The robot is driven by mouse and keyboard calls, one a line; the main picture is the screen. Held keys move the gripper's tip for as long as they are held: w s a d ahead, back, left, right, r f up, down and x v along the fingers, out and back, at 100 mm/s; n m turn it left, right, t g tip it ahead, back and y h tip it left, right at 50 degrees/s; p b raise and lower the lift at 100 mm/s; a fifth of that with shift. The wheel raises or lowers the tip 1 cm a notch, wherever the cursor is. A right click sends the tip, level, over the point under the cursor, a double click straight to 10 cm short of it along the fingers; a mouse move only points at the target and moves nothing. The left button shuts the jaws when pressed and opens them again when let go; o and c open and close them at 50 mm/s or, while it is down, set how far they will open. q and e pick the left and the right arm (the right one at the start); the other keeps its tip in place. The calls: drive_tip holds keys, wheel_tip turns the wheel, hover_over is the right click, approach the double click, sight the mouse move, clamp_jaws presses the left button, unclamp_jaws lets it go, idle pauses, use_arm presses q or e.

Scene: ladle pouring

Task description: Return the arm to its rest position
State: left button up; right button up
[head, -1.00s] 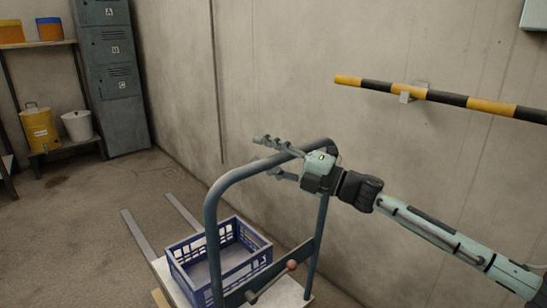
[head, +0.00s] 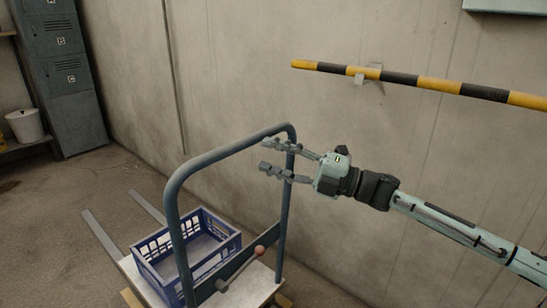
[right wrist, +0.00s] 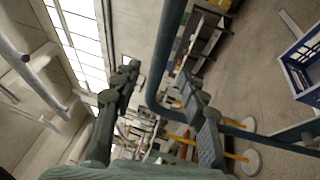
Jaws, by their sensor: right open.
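My right arm comes in from the right in the head view. Its gripper (head: 272,157) is open, with two jointed fingers spread apart and nothing between them. It is beside the right upright of a blue-grey cart handle (head: 215,153), overlapping it in the picture; I cannot tell whether they touch. In the right wrist view the open fingers (right wrist: 160,85) show on either side, and the handle tube (right wrist: 163,60) runs between and past them. My left gripper is not in view.
A blue crate (head: 152,270) sits on the cart's platform (head: 262,283). A black-and-yellow bar (head: 437,84) is on the wall behind. Grey lockers (head: 70,95) and a white bucket (head: 24,125) stand left.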

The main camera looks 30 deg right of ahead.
idle(0.4)
drive_tip(key=s+d+f+m+h, duration=0.1)
drive_tip(key=d+f+m+h, duration=0.2)
drive_tip(key=f+m+h, duration=0.7)
drive_tip(key=s+d+f+m+h, duration=0.1)
drive_tip(key=d+f+m+h, duration=0.25)
drive_tip(key=f+m, duration=0.8)
drive_tip(key=s+a+f+m+g, duration=0.1)
drive_tip(key=s+a+f+g, duration=0.2)
drive_tip(key=s+f, duration=0.5)
drive_tip(key=s+a+f+m+g+h, duration=0.1)
drive_tip(key=s+a+f+m+g, duration=0.1)
drive_tip(key=s+f, duration=0.6)
drive_tip(key=s+a+f+m+g, duration=0.1)
drive_tip(key=s+a+f+g, duration=0.3)
drive_tip(key=s+f+g, duration=0.2)
wheel_tip(320, 180, down, 3)
drive_tip(key=shift+s+a+f+g, duration=0.15)
drive_tip(key=shift+s+g, duration=0.15)
drive_tip(key=shift+s, duration=0.7)
drive_tip(key=shift+h, duration=0.25)
